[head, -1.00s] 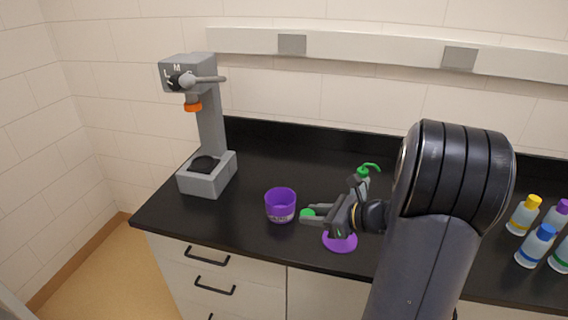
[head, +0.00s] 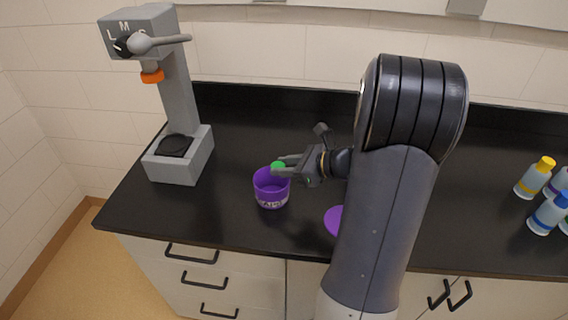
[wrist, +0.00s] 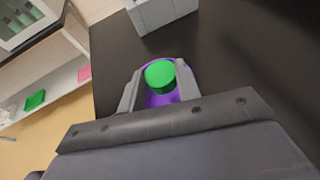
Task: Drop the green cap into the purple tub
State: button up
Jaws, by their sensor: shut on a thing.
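The green cap (head: 278,166) is held between the fingers of my gripper (head: 282,168), above the rim of the purple tub. The wrist view also shows the green cap (wrist: 160,75) between my two fingertips, with part of the purple tub (wrist: 162,98) behind and below it. The purple tub (head: 271,195) stands upright on the black counter and has a pale label with lettering on its front. My gripper is shut on the cap and comes in from the right. The cap hides part of the tub's opening.
A grey tap machine (head: 180,95) with an orange nozzle stands left of the tub. A purple disc (head: 334,219) lies on the counter, partly behind my arm. Several capped bottles (head: 535,178) stand at the right.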

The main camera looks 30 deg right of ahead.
jog(key=shift+f+b, duration=0.75)
jog(key=shift+f, duration=0.55)
jog(key=o, duration=1)
jog(key=shift+r, duration=0.1)
jog(key=v, duration=1.1)
jog(key=shift+w+a, duration=0.1)
jog(key=shift+w, duration=0.05)
